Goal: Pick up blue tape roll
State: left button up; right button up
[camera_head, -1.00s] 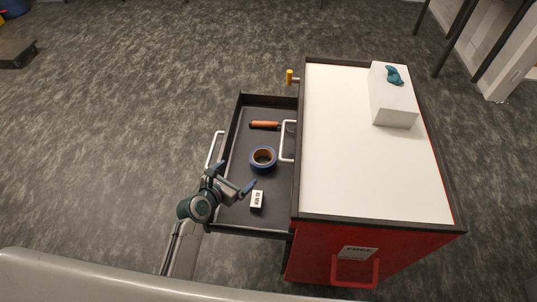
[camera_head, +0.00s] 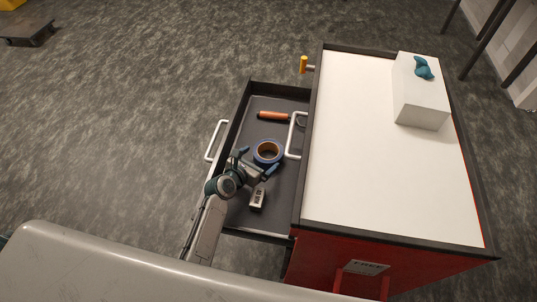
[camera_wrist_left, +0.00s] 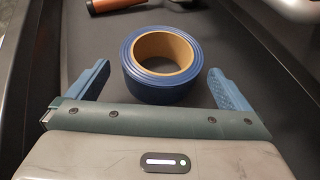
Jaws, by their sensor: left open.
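The blue tape roll (camera_head: 267,153) lies flat in the open drawer, its brown core facing up. It also shows in the left wrist view (camera_wrist_left: 162,92), just ahead of and partly between the blue fingers. My left gripper (camera_head: 257,162) is open and empty, low in the drawer on the near side of the roll. In the left wrist view the fingers (camera_wrist_left: 160,88) stand apart to the left and right of the roll, with a gap on each side. My right gripper is not in view.
A white drawer handle (camera_head: 216,140) is at left.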

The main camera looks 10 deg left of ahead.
aim_at(274, 148)
pick_arm(q)
jog(key=x, duration=0.6)
jog(key=shift+d, duration=0.2)
jog(key=shift+r, duration=0.1)
jog(key=c, duration=0.7)
jog(key=shift+r, duration=0.1)
